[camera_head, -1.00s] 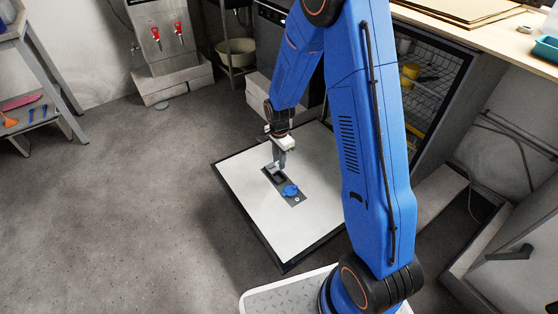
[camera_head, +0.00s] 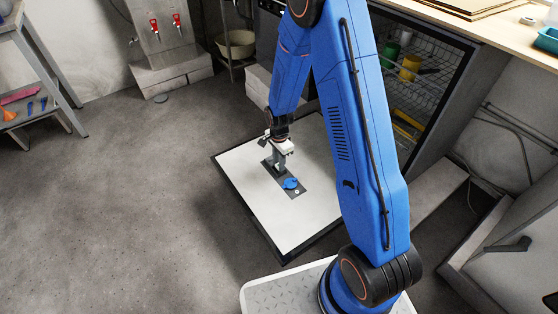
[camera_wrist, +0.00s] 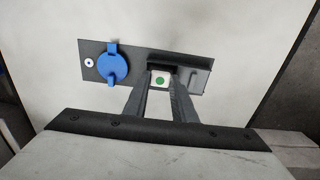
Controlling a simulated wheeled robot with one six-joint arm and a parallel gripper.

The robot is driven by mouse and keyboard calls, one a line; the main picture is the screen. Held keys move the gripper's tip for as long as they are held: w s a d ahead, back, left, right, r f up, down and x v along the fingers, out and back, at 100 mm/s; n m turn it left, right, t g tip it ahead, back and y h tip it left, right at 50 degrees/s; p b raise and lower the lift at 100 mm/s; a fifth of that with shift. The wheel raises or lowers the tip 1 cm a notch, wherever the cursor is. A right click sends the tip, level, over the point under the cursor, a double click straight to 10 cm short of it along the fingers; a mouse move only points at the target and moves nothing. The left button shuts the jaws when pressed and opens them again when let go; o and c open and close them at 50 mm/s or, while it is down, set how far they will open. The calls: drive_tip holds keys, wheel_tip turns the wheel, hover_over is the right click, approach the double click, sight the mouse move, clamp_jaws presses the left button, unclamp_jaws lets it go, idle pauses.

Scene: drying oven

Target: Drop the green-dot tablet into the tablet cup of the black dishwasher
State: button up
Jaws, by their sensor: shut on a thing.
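The green-dot tablet (camera_wrist: 160,80) is a small white piece with a green dot. In the wrist view it sits between the fingertips of my gripper (camera_wrist: 160,88), which is shut on it. The black dishwasher's door (camera_head: 315,160) lies open, its inner panel white with a black rim. A dark dispenser plate (camera_wrist: 97,73) on it carries the tablet cup (camera_wrist: 182,66) and a round blue cap (camera_wrist: 111,68). The tablet is over or in the cup's opening; I cannot tell how deep. In the head view my gripper (camera_head: 280,165) points down at the cup and hides much of it.
The dishwasher's interior (camera_head: 400,85) holds racks with green and yellow cups. A wooden counter (camera_head: 470,30) runs above. A wall dispenser with red taps (camera_head: 165,25) and a shelf (camera_head: 30,115) stand at the left. The grey floor at left is clear.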

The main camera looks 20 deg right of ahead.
drive_tip(key=shift+f, duration=0.15)
drive_tip(key=o, duration=1.1)
wheel_tip(320, 180, up, 18)
drive_tip(key=shift+f, duration=0.25)
idle(0.5)
